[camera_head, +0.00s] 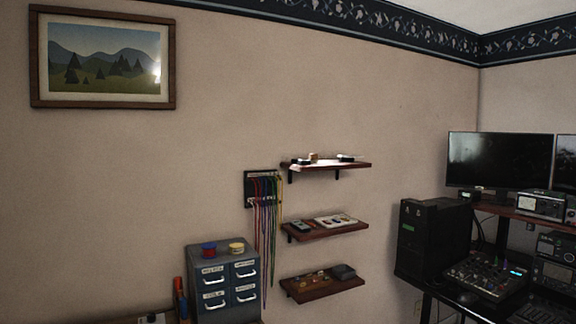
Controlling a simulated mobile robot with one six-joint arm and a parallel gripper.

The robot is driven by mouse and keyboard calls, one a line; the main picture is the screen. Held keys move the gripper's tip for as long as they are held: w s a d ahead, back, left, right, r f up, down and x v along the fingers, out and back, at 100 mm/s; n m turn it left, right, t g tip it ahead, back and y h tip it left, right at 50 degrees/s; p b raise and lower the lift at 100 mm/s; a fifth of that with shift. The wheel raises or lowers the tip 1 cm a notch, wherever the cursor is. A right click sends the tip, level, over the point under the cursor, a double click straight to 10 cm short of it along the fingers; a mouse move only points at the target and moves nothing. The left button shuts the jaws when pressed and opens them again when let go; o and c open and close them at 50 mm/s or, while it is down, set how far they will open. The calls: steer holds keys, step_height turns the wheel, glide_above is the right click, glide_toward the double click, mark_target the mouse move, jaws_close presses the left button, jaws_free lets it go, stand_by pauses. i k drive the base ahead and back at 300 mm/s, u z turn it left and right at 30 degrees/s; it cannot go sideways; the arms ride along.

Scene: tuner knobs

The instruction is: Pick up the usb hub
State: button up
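I cannot single out the usb hub for sure; the small items are too small to tell apart. The top wall shelf (355,166) holds a few small items, among them a dark one with a pale top at its right. The middle wall shelf (335,232) holds a small dark box at its left and a pale tray of small pieces. The bottom wall shelf (318,293) holds small round pieces and a dark block (342,271) at its right. My gripper is not in view.
Coloured cables (265,225) hang from a wall rack beside the shelves. At the right, a desk carries a black computer tower (430,240), a monitor (500,160) and a mixer (484,273).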

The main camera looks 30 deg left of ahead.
mark_target(304, 162)
steer(key=u, duration=0.8)
steer(key=k, duration=0.15)
steer(key=z, duration=1.8)
steer(key=i, duration=2.25)
steer(key=u, duration=0.25)
